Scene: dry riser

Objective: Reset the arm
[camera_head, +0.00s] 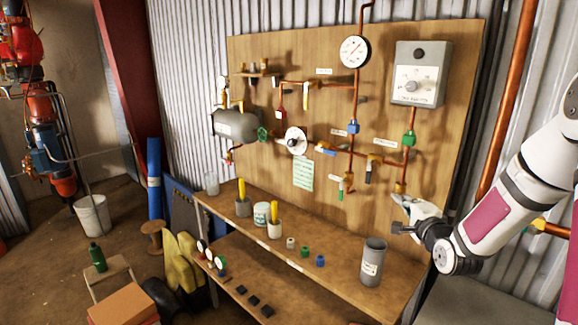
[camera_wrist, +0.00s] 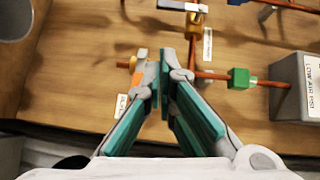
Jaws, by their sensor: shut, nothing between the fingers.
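My gripper (camera_head: 402,214) is at the right of the head view, in front of the lower right part of the wooden board (camera_head: 330,75). My arm, white with a magenta band, comes in from the right edge. In the wrist view the fingers (camera_wrist: 161,78) with teal pads come together at the tips, shut and empty. Beyond the tips are copper pipe, a small yellow-orange fitting (camera_wrist: 137,78) and a green fitting (camera_wrist: 238,78). I cannot tell how far they are from the tips.
The workbench (camera_head: 330,275) below bears a grey cup (camera_head: 373,263), pots with yellow handles and small coloured caps. A grey gauge box (camera_head: 421,73) and a dial (camera_head: 355,52) are on the board. A copper pipe (camera_head: 507,95) runs upright behind my arm.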

